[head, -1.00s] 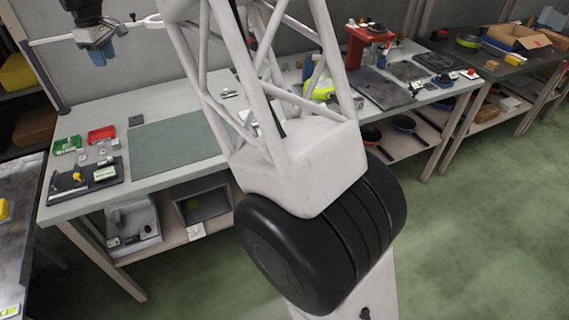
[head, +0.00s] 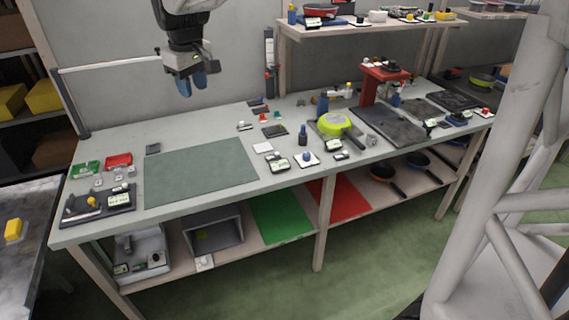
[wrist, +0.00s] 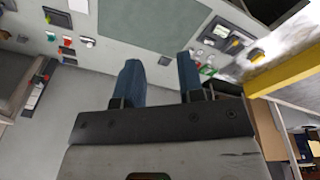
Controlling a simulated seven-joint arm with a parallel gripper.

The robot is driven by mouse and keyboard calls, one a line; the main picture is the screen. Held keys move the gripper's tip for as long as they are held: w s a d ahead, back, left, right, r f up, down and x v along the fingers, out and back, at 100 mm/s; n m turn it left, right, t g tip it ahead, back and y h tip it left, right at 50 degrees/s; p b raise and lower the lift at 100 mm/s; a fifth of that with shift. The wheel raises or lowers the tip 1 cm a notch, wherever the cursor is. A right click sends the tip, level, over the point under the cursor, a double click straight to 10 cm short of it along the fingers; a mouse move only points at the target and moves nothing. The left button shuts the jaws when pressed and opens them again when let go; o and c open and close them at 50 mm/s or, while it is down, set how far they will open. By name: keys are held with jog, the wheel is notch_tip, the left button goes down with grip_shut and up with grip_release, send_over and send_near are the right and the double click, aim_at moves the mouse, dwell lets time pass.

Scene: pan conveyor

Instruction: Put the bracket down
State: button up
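My gripper (head: 192,88) hangs in the air above the back left of the workbench, its blue fingers pointing down. In the wrist view its two blue fingers (wrist: 160,82) are apart with nothing visible between them. I cannot pick out the bracket for sure. Small grey metal pieces (head: 99,182) lie by the red and green bins, and another small metal piece (head: 244,126) lies at the bench's back middle; they are too small to identify.
A grey-green mat (head: 200,172) lies bare on the bench (head: 125,221). A red bin (head: 119,160), a green bin (head: 86,168) and a dark tray (head: 83,209) are at left. A lime pan (head: 334,124) and a red press (head: 369,88) stand at right. A shelf (head: 350,32) hangs behind.

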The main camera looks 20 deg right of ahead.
jog(key=s+d+f+m, duration=0.2)
jog(key=s+d+f, duration=0.1)
jog(key=s, duration=0.8)
jog(key=s+d+f+m, duration=0.2)
jog(key=s+d+f, duration=0.2)
jog(key=s, duration=0.7)
jog(key=s+d+f+m, duration=0.2)
jog(key=s+d, duration=0.3)
jog(key=s, duration=0.7)
jog(key=shift+f+m+t, duration=0.4)
jog(key=shift+f, duration=0.45)
jog(key=shift+d, duration=0.1)
